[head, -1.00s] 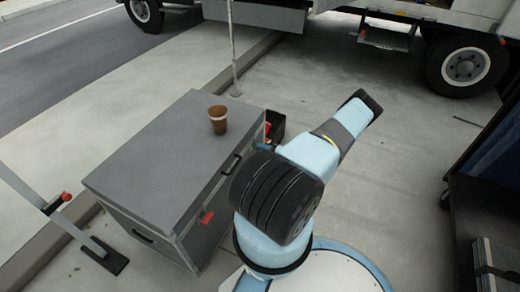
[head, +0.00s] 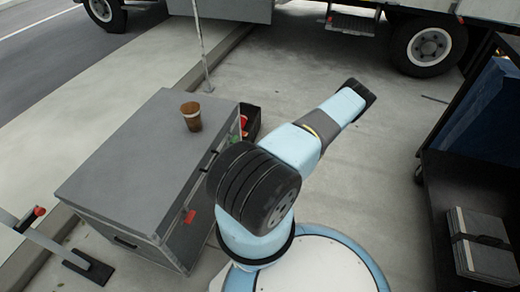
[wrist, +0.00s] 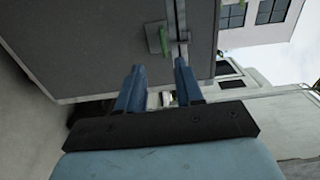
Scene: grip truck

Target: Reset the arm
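My arm (head: 292,148) shows in the head view, bent, its pale blue and dark links rising from my round base and reaching up and right over the pavement. My gripper is hidden in the head view. In the wrist view my gripper (wrist: 160,70) has two blue fingers standing apart with a gap between them. It looks open and empty. A large grey panel with a metal latch and a green handle (wrist: 164,42) is seen beyond the fingertips. I cannot tell how far away it is.
A grey case (head: 125,165) stands left of my arm with a brown cup (head: 191,116) on top. A dark bin (head: 250,120) sits behind it. A dark cart (head: 440,225) is at the right, a truck wheel (head: 430,45) at the back. Pavement between is clear.

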